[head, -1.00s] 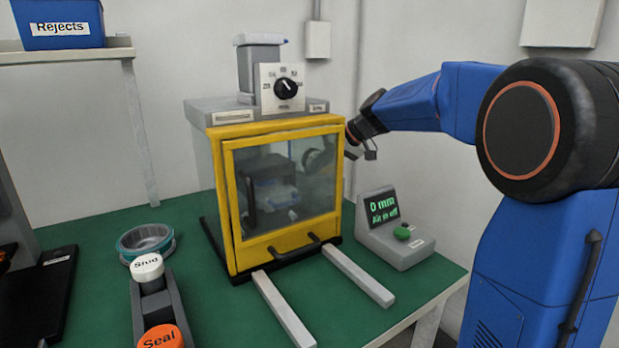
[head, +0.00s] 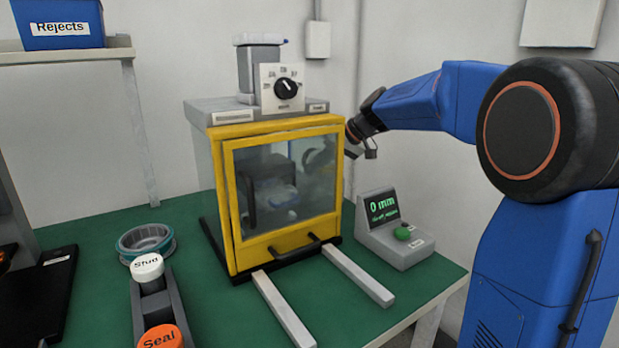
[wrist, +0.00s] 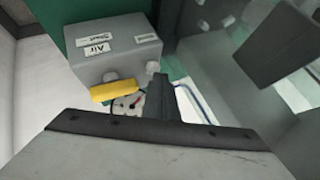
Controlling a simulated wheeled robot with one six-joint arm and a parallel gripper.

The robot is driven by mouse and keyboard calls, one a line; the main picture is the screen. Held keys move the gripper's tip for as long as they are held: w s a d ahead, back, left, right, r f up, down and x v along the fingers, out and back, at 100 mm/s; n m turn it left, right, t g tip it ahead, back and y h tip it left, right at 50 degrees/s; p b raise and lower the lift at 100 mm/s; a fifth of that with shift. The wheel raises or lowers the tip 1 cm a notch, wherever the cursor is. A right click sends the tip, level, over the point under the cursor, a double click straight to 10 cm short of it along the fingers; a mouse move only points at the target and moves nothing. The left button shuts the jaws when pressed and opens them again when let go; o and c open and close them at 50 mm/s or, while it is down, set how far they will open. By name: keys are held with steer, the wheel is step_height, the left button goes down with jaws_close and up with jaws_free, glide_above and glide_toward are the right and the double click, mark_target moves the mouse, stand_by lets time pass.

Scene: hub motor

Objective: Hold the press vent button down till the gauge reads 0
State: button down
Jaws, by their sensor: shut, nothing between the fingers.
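The press (head: 285,190) stands on the green bench with its yellow-framed door shut. I cannot read which is the vent button.
A display console (head: 395,232) with a green button reads "0 mm". A blue-green bowl (head: 146,242) and a stand with "Stud" and "Seal" caps (head: 155,300) are at left. Two grey rails (head: 357,275) lie before the press. The press wall is close right of my gripper.

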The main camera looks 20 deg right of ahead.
steer(key=shift+r, duration=0.7)
step_height(320, 180, up, 5)
stand_by(0.6)
